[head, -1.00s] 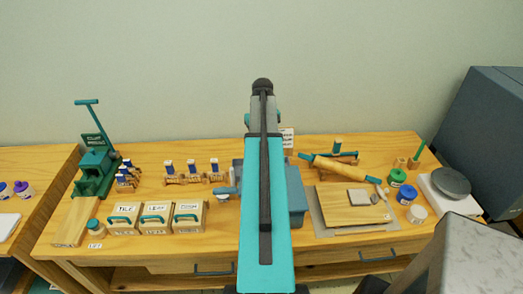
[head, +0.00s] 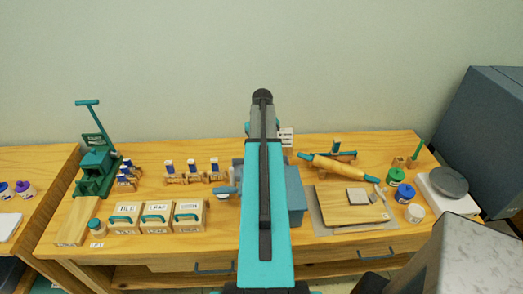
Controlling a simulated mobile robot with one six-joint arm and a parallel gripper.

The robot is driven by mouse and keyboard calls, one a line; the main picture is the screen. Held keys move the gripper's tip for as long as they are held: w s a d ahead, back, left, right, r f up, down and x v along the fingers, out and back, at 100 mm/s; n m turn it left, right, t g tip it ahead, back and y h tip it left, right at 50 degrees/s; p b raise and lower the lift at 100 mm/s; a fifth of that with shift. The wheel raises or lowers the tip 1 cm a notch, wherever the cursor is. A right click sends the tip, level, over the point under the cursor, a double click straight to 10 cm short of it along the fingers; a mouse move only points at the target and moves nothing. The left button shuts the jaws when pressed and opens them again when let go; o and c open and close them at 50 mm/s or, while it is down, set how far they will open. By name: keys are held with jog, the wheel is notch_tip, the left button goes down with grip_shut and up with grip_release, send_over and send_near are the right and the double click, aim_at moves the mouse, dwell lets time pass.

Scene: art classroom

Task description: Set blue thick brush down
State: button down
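I cannot make out a blue thick brush in the head view. My own teal and grey arm runs up the middle of the picture and covers part of the table. My gripper does not show; it is hidden behind the arm, so what it holds cannot be seen. A blue-grey box (head: 296,196) stands partly behind the arm. A teal-handled thing with a whitish round part (head: 222,193) shows just left of the arm. The wooden table (head: 230,240) lies beneath them.
Left are a green press (head: 96,172), blue-topped pieces in a wooden rack (head: 192,178) and labelled wooden boxes (head: 157,219). Right are a rolling pin (head: 335,168), a board (head: 345,213), paint jars (head: 405,194) and a round grey plate (head: 449,182). Some front tabletop is bare.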

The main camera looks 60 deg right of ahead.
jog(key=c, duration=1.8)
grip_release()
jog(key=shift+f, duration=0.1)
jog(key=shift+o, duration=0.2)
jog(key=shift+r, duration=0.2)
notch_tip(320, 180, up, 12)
jog(key=b, duration=0.4)
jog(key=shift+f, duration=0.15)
